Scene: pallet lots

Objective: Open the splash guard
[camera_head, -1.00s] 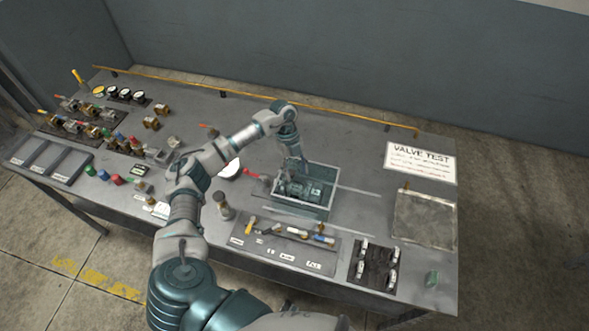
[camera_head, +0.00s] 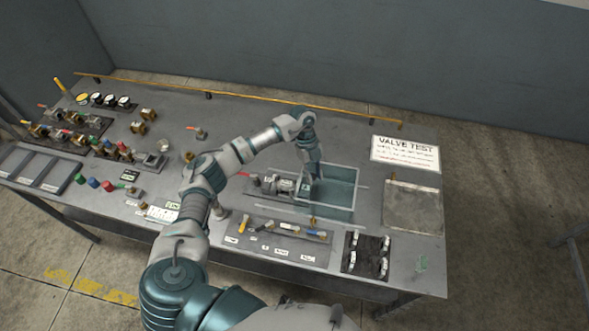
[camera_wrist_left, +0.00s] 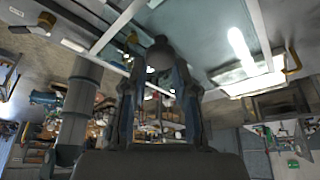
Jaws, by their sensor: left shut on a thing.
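The splash guard (camera_head: 342,190) is a clear, teal-tinted box on the workbench, right of the middle in the head view. The valve fixture (camera_head: 281,185), with a grey body and a red handle, sits just left of it, largely uncovered. My left gripper (camera_head: 315,178) reaches down at the guard's left side and is shut on the guard. The exact grip point is too small to tell in the head view. In the left wrist view my fingers (camera_wrist_left: 160,80) close around a dark knob-like part (camera_wrist_left: 160,54). My right gripper is not in view.
Rails (camera_head: 362,187) run beside the guard. A grey plate (camera_head: 413,207) and a VALVE TEST sign (camera_head: 405,153) lie to its right. A tool strip (camera_head: 275,241) and a dark rack (camera_head: 367,254) are in front. Valves and coloured caps (camera_head: 92,182) fill the bench's left side.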

